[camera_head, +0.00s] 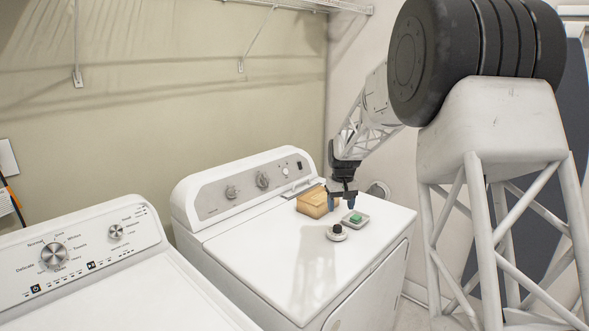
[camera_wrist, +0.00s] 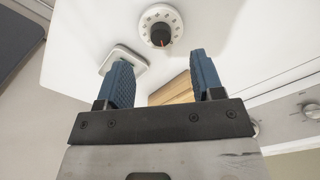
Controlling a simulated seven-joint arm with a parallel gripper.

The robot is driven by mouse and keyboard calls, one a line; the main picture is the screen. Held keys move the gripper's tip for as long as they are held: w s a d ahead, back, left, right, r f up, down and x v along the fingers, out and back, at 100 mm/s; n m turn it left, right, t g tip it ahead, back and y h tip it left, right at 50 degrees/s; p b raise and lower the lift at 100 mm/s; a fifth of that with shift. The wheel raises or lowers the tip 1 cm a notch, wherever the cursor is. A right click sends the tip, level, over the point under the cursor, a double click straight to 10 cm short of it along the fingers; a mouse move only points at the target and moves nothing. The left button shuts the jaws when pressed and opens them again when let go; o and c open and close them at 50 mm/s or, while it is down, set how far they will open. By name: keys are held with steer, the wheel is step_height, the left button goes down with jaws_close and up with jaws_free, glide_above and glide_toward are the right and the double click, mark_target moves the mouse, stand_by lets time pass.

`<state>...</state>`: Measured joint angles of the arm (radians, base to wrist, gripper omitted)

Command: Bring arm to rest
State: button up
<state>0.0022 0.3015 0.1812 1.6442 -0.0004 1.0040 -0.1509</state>
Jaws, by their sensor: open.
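My gripper (camera_head: 342,198) hangs pointing down above the right end of the white dryer's top (camera_head: 270,258) in the head view. In the wrist view my gripper (camera_wrist: 160,75) has its two blue fingers spread apart, with nothing held between them. A wooden block (camera_head: 313,203) sits just left of the gripper, and it shows partly behind the fingers in the wrist view (camera_wrist: 172,92). Whether the fingers touch anything is hard to tell.
A green button on a grey base (camera_head: 355,218) and a round white dial with a dark knob (camera_head: 336,233) sit on the dryer top near the gripper. A washer (camera_head: 95,250) stands at left. A wire shelf (camera_head: 300,5) is above. The dryer top's front left is clear.

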steer(key=s+r, duration=0.4)
steer(key=s, duration=0.5)
steer(key=s+r+m+t, duration=0.1)
steer(key=s+r, duration=0.3)
steer(key=s, duration=0.5)
steer(key=s+r, duration=0.4)
steer(key=s, duration=0.5)
steer(key=s+f, duration=0.2)
steer(key=s, duration=1.2)
steer(key=s+f+m+t, duration=0.1)
steer(key=s+f, duration=0.1)
steer(key=s, duration=1.3)
steer(key=shift+s, duration=0.15)
steer(key=shift+d, duration=0.1)
